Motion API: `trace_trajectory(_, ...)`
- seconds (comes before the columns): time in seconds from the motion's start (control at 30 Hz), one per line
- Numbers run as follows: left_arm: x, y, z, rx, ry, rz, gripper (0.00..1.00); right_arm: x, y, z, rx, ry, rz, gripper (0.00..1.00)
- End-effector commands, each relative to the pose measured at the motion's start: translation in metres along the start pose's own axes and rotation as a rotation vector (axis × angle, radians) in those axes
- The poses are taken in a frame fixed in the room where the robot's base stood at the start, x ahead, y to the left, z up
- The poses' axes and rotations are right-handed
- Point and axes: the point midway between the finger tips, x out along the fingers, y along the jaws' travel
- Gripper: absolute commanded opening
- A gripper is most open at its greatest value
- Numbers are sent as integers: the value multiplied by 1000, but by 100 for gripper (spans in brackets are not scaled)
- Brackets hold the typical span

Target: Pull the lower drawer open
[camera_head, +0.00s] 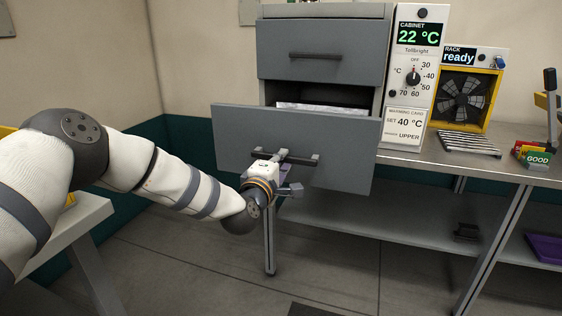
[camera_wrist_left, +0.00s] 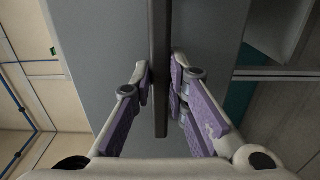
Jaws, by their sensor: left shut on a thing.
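The lower drawer (camera_head: 235,137) of the grey cabinet is pulled out toward me, with its front standing well forward of the cabinet body. Its dark bar handle (camera_head: 303,160) runs across the front. My left gripper (camera_head: 282,163) is at the left part of this handle. In the left wrist view the two purple-padded fingers (camera_wrist_left: 160,82) sit on both sides of the handle bar (camera_wrist_left: 160,110) and are shut on it, before the grey drawer front (camera_wrist_left: 100,45). Something pale shows inside the drawer, mostly hidden by its front. My right gripper is not in view.
The upper drawer (camera_head: 285,40) is shut above. A control panel (camera_head: 409,80) reading 22 °C stands at the cabinet's right, then a yellow-framed fan unit (camera_head: 466,97) on the bench (camera_head: 500,165). A lower shelf (camera_head: 420,215) runs beneath. The floor before the drawer is clear.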

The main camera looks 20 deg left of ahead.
Motion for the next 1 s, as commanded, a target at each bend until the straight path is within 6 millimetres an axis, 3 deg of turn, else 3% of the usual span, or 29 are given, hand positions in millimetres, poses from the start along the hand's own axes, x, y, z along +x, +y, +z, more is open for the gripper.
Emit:
trace_trajectory(0.3, 0, 1, 0, 0, 1, 2, 0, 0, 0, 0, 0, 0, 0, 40)
trace_trajectory(0.33, 0, 1, 0, 0, 1, 2, 17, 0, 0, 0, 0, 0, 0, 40)
trace_trajectory(0.4, 0, 1, 0, 0, 1, 2, 33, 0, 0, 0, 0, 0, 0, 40)
trace_trajectory(0.73, -2, 0, 0, 0, 0, 0, 35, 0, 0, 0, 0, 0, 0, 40)
trace_trajectory(0.87, -21, 0, 0, -1, -1, -1, 35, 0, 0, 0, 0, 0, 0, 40)
trace_trajectory(1.0, -59, 0, 0, -1, -2, -2, 35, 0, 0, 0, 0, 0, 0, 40)
